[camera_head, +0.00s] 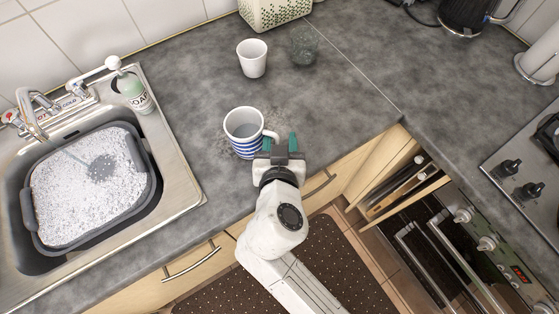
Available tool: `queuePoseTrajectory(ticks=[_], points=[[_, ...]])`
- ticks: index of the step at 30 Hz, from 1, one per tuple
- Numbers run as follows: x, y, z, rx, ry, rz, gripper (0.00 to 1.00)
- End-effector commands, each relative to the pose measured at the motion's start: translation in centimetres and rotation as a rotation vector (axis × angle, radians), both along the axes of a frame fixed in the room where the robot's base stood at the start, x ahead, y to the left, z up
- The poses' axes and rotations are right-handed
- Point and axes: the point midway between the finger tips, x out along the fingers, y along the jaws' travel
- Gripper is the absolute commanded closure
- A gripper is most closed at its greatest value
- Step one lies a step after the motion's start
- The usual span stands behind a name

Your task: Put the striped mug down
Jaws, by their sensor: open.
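The striped mug (243,136) is white with blue bands and stands upright on the grey counter, near its front edge. Its handle points right, toward my gripper. My gripper (279,143) has green fingertips and is open. One finger is beside the mug's handle and the other is to its right. Part of the handle is close to or behind the left finger, and I cannot tell whether they touch.
A white cup (252,58) and a clear glass (304,46) stand farther back on the counter (340,100). A sink with a grey basin of suds (90,185) and a soap bottle (133,91) is at left. A stove (530,150) is at right.

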Motion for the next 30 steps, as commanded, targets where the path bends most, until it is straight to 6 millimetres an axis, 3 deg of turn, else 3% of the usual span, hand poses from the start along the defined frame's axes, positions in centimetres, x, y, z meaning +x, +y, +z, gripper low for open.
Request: queuePoseTrajectory(ticks=[9, 15, 27, 30], points=[[-6.1, -0.1, 2.4, 0.001, -0.002, 0.001, 0.58], [-8.6, -0.1, 3.5, 0.001, -0.003, 0.0, 0.58], [-9.3, -0.1, 3.9, 0.0, -0.001, 0.0, 0.58], [-9.3, -0.1, 3.9, 0.0, -0.001, -0.001, 0.49]])
